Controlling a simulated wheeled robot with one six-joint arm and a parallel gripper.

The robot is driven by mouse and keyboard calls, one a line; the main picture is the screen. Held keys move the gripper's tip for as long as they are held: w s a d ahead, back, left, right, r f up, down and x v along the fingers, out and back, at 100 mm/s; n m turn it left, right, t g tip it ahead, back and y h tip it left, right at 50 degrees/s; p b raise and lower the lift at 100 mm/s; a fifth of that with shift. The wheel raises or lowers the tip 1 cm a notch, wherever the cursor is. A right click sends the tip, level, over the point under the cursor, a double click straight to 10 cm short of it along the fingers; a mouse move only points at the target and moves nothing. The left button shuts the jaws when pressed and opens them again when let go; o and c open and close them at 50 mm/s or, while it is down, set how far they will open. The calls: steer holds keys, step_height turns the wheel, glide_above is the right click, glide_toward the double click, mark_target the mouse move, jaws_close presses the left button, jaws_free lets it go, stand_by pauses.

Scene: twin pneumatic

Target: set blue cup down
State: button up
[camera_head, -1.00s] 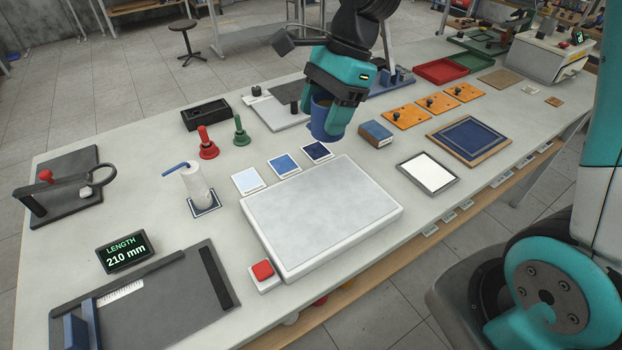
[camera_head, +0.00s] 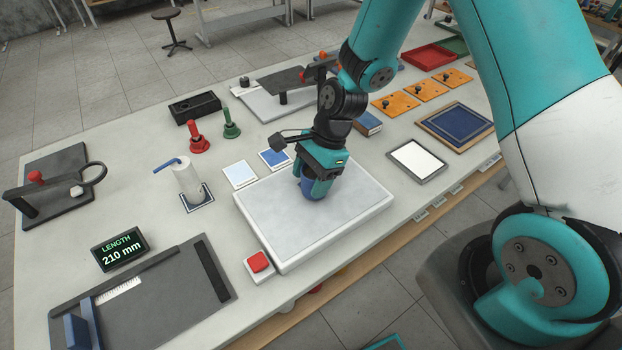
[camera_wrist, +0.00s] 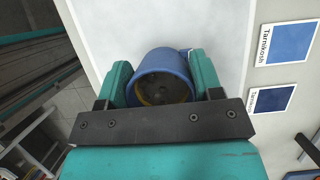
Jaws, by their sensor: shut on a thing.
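The blue cup (camera_head: 317,188) is between the fingers of my gripper (camera_head: 318,180), above the white slab (camera_head: 265,228). In the wrist view the cup (camera_wrist: 163,68) shows its round rim and a yellowish inside, with one teal finger on each side of it; my gripper (camera_wrist: 160,85) is shut on it. The cup looks upright, low over or on the slab; I cannot tell whether its bottom touches. My gripper hides part of the cup in the head view.
Blue sample cards (camera_head: 240,174) lie behind the slab. A red button (camera_head: 258,262) sits at its front left corner. A white bottle (camera_head: 190,182) with a blue straw stands to the left. A framed white panel (camera_head: 416,160) lies to the right. The slab's left part is clear.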

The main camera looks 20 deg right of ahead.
steer(key=shift+f, duration=0.7)
steer(key=shift+f, duration=0.2)
steer(key=o, duration=1.1)
steer(key=shift+c, duration=0.2)
steer(key=shift+r, duration=0.15)
